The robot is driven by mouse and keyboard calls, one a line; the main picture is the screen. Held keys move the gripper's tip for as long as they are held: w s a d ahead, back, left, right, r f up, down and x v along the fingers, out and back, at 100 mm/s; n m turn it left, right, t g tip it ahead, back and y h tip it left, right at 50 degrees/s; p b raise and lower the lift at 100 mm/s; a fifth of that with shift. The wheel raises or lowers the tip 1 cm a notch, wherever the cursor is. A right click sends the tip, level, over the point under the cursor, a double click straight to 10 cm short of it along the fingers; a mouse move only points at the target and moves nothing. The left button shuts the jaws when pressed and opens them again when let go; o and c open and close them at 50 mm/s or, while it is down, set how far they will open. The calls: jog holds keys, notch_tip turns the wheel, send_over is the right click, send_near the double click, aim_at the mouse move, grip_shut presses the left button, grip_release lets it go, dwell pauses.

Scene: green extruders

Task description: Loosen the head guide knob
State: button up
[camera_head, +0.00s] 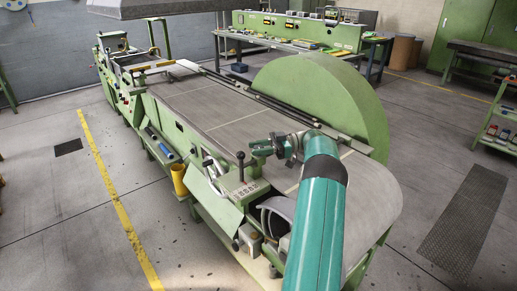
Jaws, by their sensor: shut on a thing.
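My gripper (262,149) is at the end of my teal arm, over the near part of the green belt machine (225,192). Its fingers point left and are shut on a small part there, which looks to be the head guide knob. The fingers mostly hide that knob, so its shape and turn cannot be made out. A lever with a black ball top (240,156) stands upright just left of the fingertips. I cannot tell whether the fingers touch it.
The wide grey belt (205,103) runs away to the back left. A large green round guard (335,95) stands right of the gripper. A yellow cup (179,179) hangs on the machine's left side. Open floor lies left, along a yellow line (115,200).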

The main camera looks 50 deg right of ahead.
aim_at(259, 147)
jog(key=shift+n+g+y, duration=0.5)
jog(key=shift+n+g, duration=0.1)
jog(key=shift+g, duration=0.2)
jog(key=shift+n+g, duration=0.4)
jog(key=shift+g, duration=0.2)
jog(key=o, duration=1)
jog(key=shift+r, duration=0.1)
jog(key=shift+r, duration=0.3)
notch_tip(259, 147, up, 3)
jog(key=shift+f, duration=0.1)
jog(key=s+a+r, duration=0.6)
jog(key=s, duration=0.1)
jog(key=s+a+r, duration=0.3)
jog(key=shift+s+r, duration=0.2)
jog(key=shift+s, duration=0.15)
